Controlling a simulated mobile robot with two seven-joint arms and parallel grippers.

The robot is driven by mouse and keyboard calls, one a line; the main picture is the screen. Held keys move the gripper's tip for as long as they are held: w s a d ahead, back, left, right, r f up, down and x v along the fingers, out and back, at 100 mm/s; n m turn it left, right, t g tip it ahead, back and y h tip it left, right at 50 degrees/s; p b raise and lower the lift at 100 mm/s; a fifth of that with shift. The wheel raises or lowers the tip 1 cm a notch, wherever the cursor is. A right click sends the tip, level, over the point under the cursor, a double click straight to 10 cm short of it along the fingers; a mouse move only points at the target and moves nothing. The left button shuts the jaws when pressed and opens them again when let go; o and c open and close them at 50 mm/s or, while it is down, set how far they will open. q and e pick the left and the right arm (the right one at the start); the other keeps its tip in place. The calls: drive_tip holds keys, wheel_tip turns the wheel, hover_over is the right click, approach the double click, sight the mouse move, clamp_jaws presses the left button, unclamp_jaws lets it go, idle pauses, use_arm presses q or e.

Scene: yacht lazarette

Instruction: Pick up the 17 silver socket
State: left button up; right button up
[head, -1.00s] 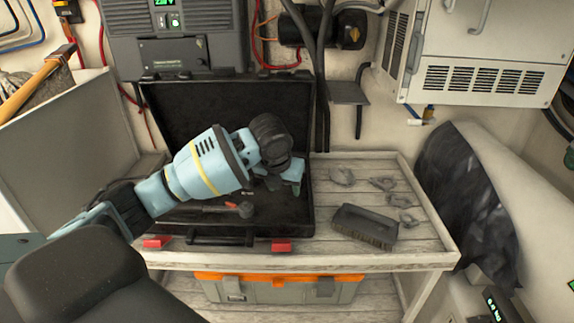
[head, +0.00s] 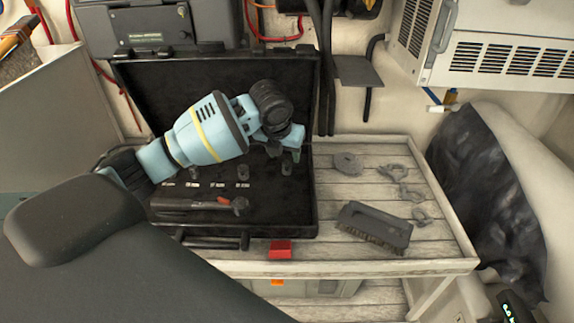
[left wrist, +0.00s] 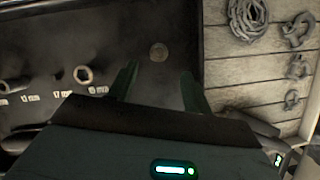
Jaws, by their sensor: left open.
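My left gripper (head: 283,148) is open and empty above the right part of the black tool case (head: 285,215). In the left wrist view its two fingers (left wrist: 160,84) stand apart, pointing toward a lone round socket (left wrist: 158,52) on the case floor. That lone socket (head: 287,168) shows just below the gripper in the head view, apart from the labelled row. Other sockets (left wrist: 83,75) (head: 243,172) sit behind white size labels (head: 217,184). The third label's place looks empty. I cannot read a size on the lone socket.
A ratchet wrench (head: 195,204) lies in the front of the case. The open lid (head: 150,95) stands behind. A brush (head: 373,228), a rope coil (head: 348,162) and shackles (head: 395,172) lie on the wooden bench (head: 320,250) to the right.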

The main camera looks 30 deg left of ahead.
sight(286, 163)
use_arm(q)
drive_tip(key=shift+x, duration=3.3)
drive_tip(key=shift+a, duration=0.15)
drive_tip(key=shift+r, duration=0.1)
clamp_jaws()
